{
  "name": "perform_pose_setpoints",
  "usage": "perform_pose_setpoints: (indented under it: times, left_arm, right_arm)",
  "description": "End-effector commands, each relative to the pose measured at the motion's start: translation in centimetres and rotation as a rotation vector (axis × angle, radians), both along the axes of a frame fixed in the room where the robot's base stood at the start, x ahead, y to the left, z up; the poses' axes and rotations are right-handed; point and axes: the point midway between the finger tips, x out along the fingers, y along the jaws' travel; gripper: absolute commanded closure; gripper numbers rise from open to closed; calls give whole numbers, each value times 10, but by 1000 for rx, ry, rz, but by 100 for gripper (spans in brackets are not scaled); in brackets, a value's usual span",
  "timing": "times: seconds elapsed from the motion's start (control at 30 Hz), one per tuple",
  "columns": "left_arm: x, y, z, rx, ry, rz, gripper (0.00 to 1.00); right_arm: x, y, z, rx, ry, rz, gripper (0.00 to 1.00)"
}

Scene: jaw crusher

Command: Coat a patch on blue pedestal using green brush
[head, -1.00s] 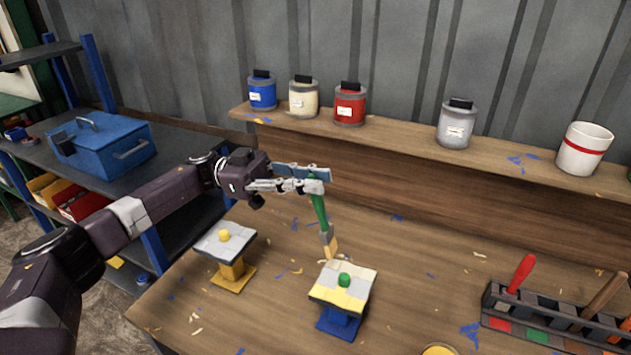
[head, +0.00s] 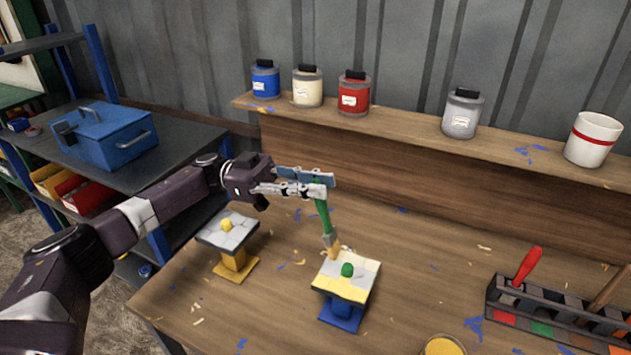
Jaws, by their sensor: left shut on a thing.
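My left gripper (head: 318,186) is shut on the green brush (head: 323,216), which hangs bristles down. The bristle tip is yellowish and is at the back edge of the blue pedestal's top; I cannot tell whether it touches. The blue pedestal (head: 341,312) has a blue base and a tiled top (head: 334,285), partly yellow and partly pale, with a green knob (head: 347,270) on it. My right gripper is not in view.
A yellow pedestal (head: 234,262) with a grey top stands to the left. A yellow paint pot (head: 442,346) is at the bottom edge. A brush rack (head: 540,325) with a red-handled brush (head: 527,266) stands at right. Jars and a white cup (head: 593,140) line the back shelf.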

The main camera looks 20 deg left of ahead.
Motion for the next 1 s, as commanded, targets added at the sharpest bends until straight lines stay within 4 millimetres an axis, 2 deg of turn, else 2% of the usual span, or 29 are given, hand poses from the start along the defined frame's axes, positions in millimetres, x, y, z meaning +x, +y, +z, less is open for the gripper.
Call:
perform_pose_setpoints:
  times: [1.0]
  left_arm:
    - [0,0,-10,0,0,0,100]
  right_arm:
    - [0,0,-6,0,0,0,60]
